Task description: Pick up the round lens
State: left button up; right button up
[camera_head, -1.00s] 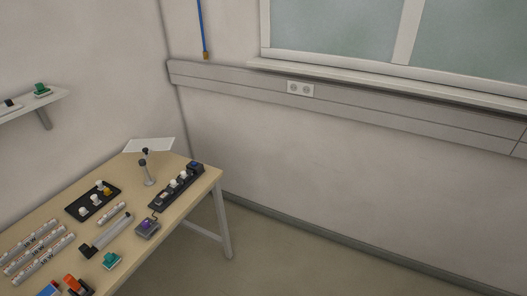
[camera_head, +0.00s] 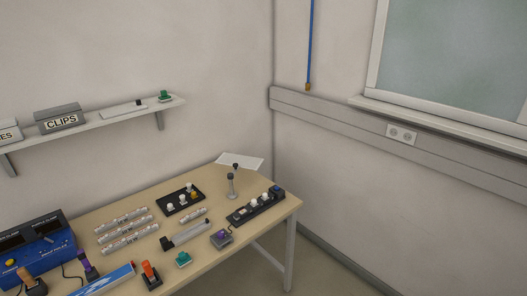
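I cannot make out a clearly round lens in this view. Small items that I cannot identify stand on the wooden table (camera_head: 270,218). A black tray (camera_head: 186,208) holds several small white pieces and one orange piece. A small grey stand with a dark top (camera_head: 231,186) is upright near the back, in front of a white sheet (camera_head: 240,162). A long black holder (camera_head: 256,206) with white round-topped pieces lies at the right side. Neither of my grippers is in view.
Labelled tubes (camera_head: 128,231), a grey device (camera_head: 187,236), a green clip (camera_head: 183,259) and a blue box (camera_head: 38,246) crowd the table. A wall shelf (camera_head: 110,121) holds a CLIPS box (camera_head: 59,118). Open floor lies right of the table.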

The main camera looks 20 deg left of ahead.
aim_at(170, 206)
jog(key=u, duration=1.55)
jog(key=z, duration=0.3)
